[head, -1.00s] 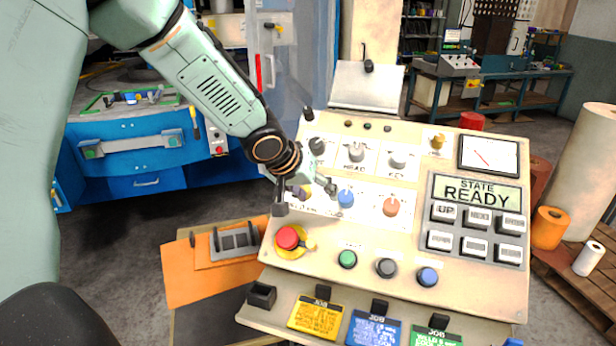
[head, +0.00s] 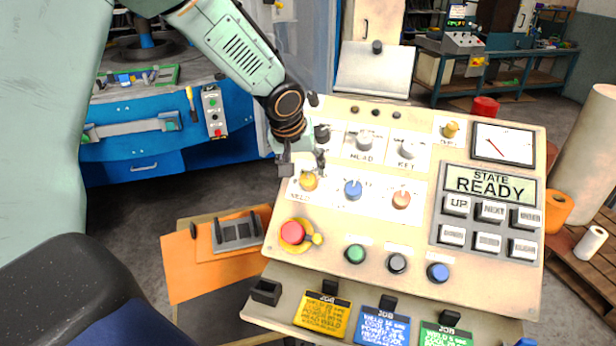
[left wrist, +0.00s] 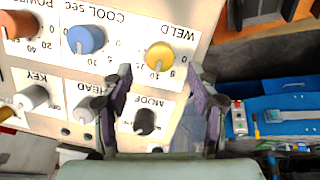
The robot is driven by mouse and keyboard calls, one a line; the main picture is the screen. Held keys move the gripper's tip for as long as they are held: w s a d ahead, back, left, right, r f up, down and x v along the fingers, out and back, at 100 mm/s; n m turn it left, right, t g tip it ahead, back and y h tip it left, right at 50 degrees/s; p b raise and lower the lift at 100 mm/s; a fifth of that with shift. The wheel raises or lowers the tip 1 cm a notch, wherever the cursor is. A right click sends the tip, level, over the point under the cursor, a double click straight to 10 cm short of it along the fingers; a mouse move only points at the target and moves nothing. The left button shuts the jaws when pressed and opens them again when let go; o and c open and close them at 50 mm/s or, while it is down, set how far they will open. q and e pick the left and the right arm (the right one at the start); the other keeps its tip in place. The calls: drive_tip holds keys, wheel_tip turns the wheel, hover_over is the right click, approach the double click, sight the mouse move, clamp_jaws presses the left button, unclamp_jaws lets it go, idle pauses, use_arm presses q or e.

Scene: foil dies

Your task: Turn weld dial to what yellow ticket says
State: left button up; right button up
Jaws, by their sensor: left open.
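The weld dial is a yellow knob (head: 309,181) at the left of the lower dial row on the sloping panel. It also shows in the left wrist view (left wrist: 159,57), with a scale around it including a 10; its exact setting is hard to read. My left gripper (head: 303,163) is open and empty, just behind and above the dial in the head view. In the left wrist view its fingertips (left wrist: 163,85) are spread, with the dial just beyond the gap. The yellow ticket (head: 323,314) lies at the panel's front edge; its lines mention weld, cool and power, but the numbers are blurred.
A blue cool knob (head: 353,189) and an orange power knob (head: 401,199) stand right of the dial. A black mode knob (head: 322,133) is close behind my gripper. A red emergency button (head: 292,232) sits in front. Blue (head: 380,327) and green (head: 440,336) tickets lie alongside.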

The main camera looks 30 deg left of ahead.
sight(307, 179)
use_arm(q)
drive_tip(key=x, duration=0.4)
drive_tip(key=shift+w+a+f+p, duration=0.1)
drive_tip(key=shift+a+p, duration=0.1)
drive_tip(key=shift+p, duration=0.2)
drive_tip(key=shift+w+d+f, duration=0.2)
drive_tip(key=shift+w+f, duration=0.05)
drive_tip(key=shift+f, duration=0.45)
drive_tip(key=shift+w+a+f, duration=0.15)
drive_tip(key=shift+a+f, duration=0.05)
drive_tip(key=c, duration=0.3)
drive_tip(key=shift+d+r, duration=0.1)
drive_tip(key=shift+d, duration=0.1)
drive_tip(key=c, duration=0.3)
drive_tip(key=shift+a, duration=0.1)
drive_tip(key=c, duration=0.6)
drive_tip(key=shift+o, duration=0.2)
